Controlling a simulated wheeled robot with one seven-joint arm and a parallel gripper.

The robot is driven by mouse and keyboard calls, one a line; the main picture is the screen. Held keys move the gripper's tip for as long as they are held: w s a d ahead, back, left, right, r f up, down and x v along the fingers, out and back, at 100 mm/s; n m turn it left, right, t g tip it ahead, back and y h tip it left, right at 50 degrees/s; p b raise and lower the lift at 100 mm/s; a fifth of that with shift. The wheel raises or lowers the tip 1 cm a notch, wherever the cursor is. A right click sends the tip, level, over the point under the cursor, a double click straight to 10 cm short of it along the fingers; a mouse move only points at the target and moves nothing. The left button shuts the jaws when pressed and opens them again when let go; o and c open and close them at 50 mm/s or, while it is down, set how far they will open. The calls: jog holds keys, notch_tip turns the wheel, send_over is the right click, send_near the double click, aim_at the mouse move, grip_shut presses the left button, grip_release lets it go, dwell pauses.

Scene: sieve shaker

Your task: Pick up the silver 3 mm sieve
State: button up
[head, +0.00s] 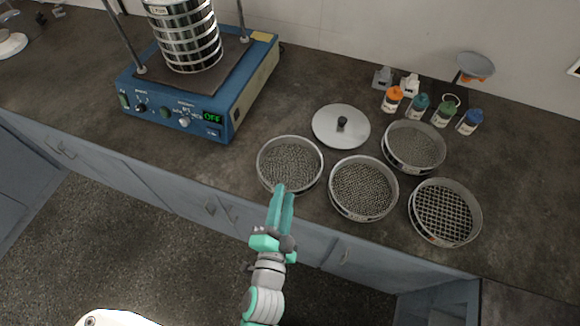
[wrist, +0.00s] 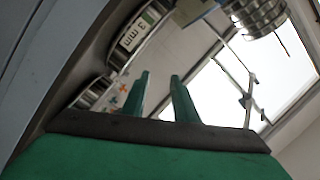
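The silver sieve with a "3 mm" label (wrist: 135,34) shows close up in the wrist view, left of and beyond my fingers. It appears to be the front-left sieve (head: 290,164) in the head view, lying flat near the counter's front edge with its mesh facing up. My gripper (head: 284,189) is at this sieve's front rim in the head view. In the wrist view my gripper (wrist: 160,75) has its two green fingers apart with nothing held between them. I cannot tell whether a fingertip touches the rim.
A second sieve (head: 363,188) stands close to the right, with a coarser sieve (head: 446,212) and another sieve (head: 413,147) beyond. A lid (head: 341,126) lies behind. The blue shaker (head: 200,100) with a sieve stack (head: 186,35) is at left. Several bottles (head: 418,106) stand behind.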

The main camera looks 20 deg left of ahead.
jog(key=w+a+r+y, duration=0.8)
jog(key=w+a+r, duration=0.35)
jog(key=r, duration=0.25)
jog(key=a+r+n+g+y, duration=0.2)
jog(key=a+r+g+y, duration=0.35)
jog(key=a, duration=0.25)
jog(key=m+g+h, duration=0.2)
jog(key=g+h, duration=1)
jog(key=h, duration=0.4)
send_over(304, 188)
notch_tip(304, 188, down, 15)
jog(key=f, duration=0.5)
jog(key=shift+w+d, duration=0.1)
jog(key=shift+d, duration=0.1)
jog(key=f, duration=0.4)
jog(key=shift+a+f, duration=0.3)
jog(key=shift+f, duration=0.45)
jog(key=shift+d, duration=0.1)
grip_shut()
